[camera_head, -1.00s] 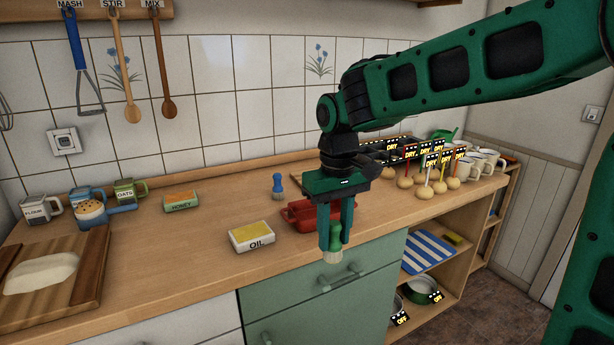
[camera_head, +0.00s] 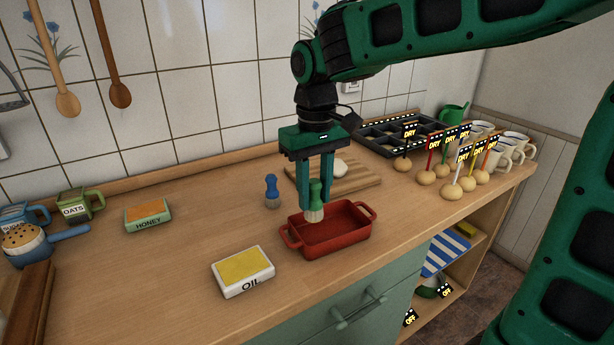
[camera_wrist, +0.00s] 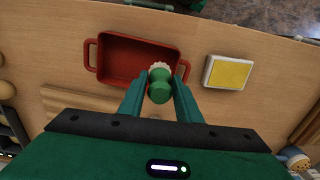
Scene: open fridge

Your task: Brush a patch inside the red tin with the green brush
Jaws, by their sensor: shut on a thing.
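My gripper (camera_head: 315,172) is shut on the green brush (camera_head: 316,194), which points bristles down. In the head view the brush's pale bristles (camera_head: 314,215) overlap the left part of the red tin (camera_head: 350,236); I cannot tell whether they touch it. The tin is a rectangular dish with two handles, standing on the counter near its front edge. In the wrist view the green brush (camera_wrist: 160,88) shows between the fingers, at the edge of the red tin (camera_wrist: 125,62). The tin's inside looks plain red, with no clear patch.
A white dish labelled OIL (camera_head: 243,271) stands left of the tin. A blue brush (camera_head: 272,190) stands behind it, and a board (camera_head: 350,178) with a pale lump lies behind the tin. Round buns with DRY signs (camera_head: 452,190) are at the right. A HONEY dish (camera_head: 148,215) is at the left.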

